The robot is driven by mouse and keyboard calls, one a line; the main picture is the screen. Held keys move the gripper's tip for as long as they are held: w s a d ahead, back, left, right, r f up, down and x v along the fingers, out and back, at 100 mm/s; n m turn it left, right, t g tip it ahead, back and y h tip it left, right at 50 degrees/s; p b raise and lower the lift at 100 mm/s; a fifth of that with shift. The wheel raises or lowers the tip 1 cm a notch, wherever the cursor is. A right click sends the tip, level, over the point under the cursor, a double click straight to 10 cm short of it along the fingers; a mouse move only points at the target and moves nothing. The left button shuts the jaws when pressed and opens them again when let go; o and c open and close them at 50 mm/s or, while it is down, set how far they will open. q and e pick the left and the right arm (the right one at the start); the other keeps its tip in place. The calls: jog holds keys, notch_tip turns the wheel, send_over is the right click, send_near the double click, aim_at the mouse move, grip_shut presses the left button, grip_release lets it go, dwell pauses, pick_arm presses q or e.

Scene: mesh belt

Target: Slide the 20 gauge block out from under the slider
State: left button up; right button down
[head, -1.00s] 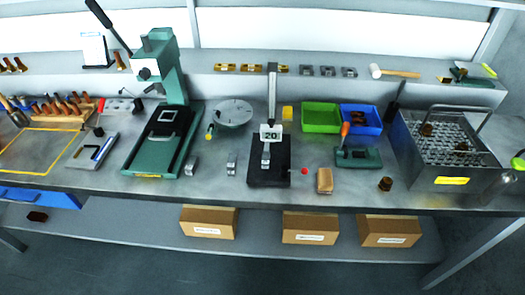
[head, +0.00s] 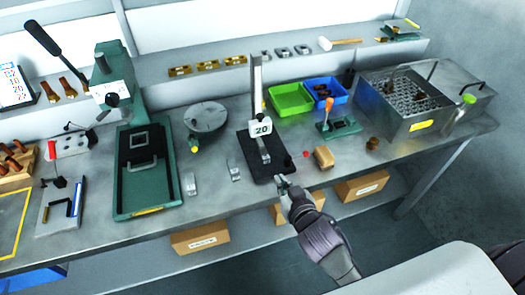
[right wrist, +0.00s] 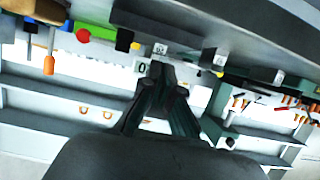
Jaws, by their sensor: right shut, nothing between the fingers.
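The height gauge stands on its dark base (head: 251,143), with an upright column (head: 257,90) and a slider carrying a "20" label (head: 260,128). A small silvery gauge block (head: 264,156) shows below the slider on the base. My right gripper (head: 281,181) is shut and empty at the front edge of the base, apart from the block as far as I can tell. In the right wrist view its closed fingers (right wrist: 163,76) point toward the gauge, whose label is partly hidden behind them. My left gripper is not in view.
Two loose metal blocks (head: 233,170) (head: 190,185) lie left of the base. A red knob (head: 306,154) and a tan block (head: 324,157) lie to its right. Green (head: 291,99) and blue (head: 325,93) bins stand behind. The green press (head: 150,165) stands left.

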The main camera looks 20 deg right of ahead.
jog(key=shift+w+r, duration=0.1)
jog(key=shift+w, duration=0.2)
jog(key=p, duration=0.4)
send_near(263, 149)
jog(key=w, duration=0.5)
jog(key=shift+w+a, duration=0.1)
jog(key=shift+w, duration=0.3)
jog(key=shift+w+f, duration=0.25)
jog(key=shift+f, duration=0.15)
jog(key=shift+f+p, duration=0.3)
jog(key=shift+f, duration=0.05)
jog(key=shift+s+f+b, duration=0.1)
jog(key=shift+f+b, duration=0.3)
jog(key=shift+b, duration=0.1)
jog(key=shift+s, duration=0.1)
